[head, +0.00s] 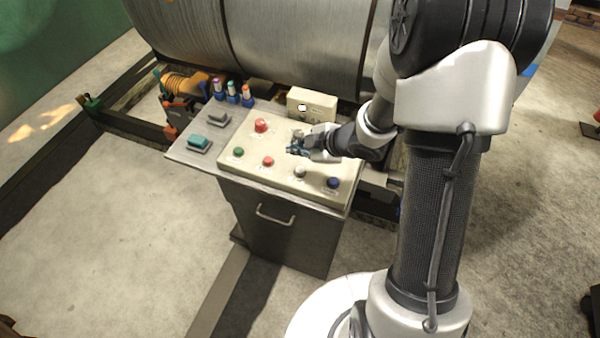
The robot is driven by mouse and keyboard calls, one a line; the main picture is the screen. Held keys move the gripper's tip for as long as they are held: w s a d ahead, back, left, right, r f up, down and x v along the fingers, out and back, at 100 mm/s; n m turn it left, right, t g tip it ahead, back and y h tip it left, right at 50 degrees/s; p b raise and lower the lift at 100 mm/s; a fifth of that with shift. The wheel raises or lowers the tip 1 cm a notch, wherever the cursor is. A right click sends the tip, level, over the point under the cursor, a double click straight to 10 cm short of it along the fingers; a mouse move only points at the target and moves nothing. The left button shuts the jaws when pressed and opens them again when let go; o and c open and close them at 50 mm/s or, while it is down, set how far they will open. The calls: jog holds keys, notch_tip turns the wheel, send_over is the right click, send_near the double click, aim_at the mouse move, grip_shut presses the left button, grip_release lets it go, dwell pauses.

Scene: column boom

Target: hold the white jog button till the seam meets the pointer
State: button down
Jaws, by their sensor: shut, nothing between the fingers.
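The white jog button (300,172) sits near the front edge of the cream control panel (240,167), between a red button and a blue button. My gripper (291,150) is shut and empty over the middle of the panel, behind and a little left of the white button. I cannot tell whether its tips touch the panel. A large grey metal cylinder (275,45) lies behind the panel, with dark bands around it. I cannot make out which line is the seam, and no pointer is clear in this view.
The panel also bears a red mushroom button (261,125), a green button (238,152), a red button (268,161) and a blue button (333,182). A cream box (312,104) stands behind. Teal-topped (198,142) and grey blocks lie left. Floor at left is clear.

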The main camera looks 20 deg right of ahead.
aim_at(299, 171)
notch_tip(299, 171, down, 6)
jog(key=b, duration=0.4)
jog(key=shift+r, duration=0.1)
dwell(1.1)
jog(key=shift+f+b, duration=0.4)
jog(key=shift+b, duration=0.05)
jog(key=shift+f+b, duration=0.4)
jog(key=shift+f, duration=0.15)
dwell(5.1)
